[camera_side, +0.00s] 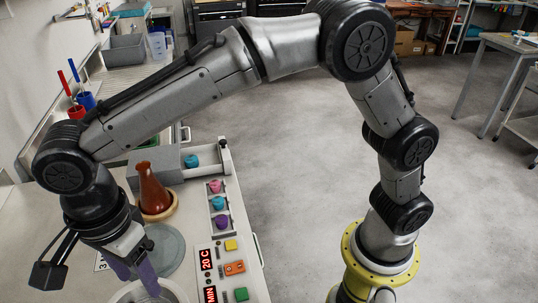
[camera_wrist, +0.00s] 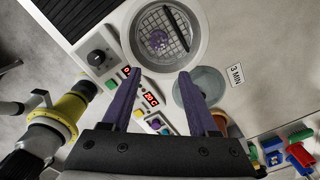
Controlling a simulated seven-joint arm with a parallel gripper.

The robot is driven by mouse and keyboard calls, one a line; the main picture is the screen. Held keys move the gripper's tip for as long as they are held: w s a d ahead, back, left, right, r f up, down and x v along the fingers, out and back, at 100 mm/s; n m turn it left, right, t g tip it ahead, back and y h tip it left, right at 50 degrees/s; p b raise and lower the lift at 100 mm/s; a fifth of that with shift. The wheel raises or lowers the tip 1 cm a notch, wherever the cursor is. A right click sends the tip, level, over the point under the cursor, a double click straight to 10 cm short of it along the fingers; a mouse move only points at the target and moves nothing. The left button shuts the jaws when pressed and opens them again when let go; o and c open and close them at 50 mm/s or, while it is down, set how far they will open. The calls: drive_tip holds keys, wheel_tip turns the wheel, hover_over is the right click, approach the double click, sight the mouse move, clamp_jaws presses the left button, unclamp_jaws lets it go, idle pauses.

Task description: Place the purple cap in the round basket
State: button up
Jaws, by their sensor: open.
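The round basket (camera_wrist: 174,52) is a pale ring with a mesh floor, at the top of the wrist view. A purple item (camera_wrist: 158,40) that looks like a cap lies on its mesh. In the side view the basket's rim (camera_side: 128,291) shows at the bottom edge, partly cut off. A purple cap (camera_side: 222,222) sits in the nearest place of the narrow cap tray. My gripper (camera_side: 137,274) has purple fingers pointing down, apart and empty, just above the basket. In the wrist view my gripper (camera_wrist: 159,76) shows nothing between its fingertips.
Pink (camera_side: 215,186) and blue (camera_side: 218,203) caps share the tray; another blue cap (camera_side: 192,161) sits behind. A brown flask (camera_side: 154,192) stands in a wooden ring. A glass disc (camera_side: 172,250) lies beside the basket. Buttons and red displays (camera_side: 207,260) line the panel.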

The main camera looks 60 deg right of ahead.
drive_tip(key=s+d+r+n+t+y, duration=0.1)
drive_tip(key=d+r+n, duration=0.3)
drive_tip(key=d, duration=0.6)
drive_tip(key=d+r+n+t, duration=0.1)
drive_tip(key=d+r+n, duration=0.25)
drive_tip(key=d, duration=0.65)
drive_tip(key=s+d+f+n+t+h, duration=0.1)
drive_tip(key=s+d+f+n+t, duration=0.1)
drive_tip(key=s+d+n, duration=0.7)
drive_tip(key=s+d+t, duration=0.1)
drive_tip(key=s+d, duration=0.3)
drive_tip(key=d, duration=0.2)
drive_tip(key=shift+s, duration=0.2)
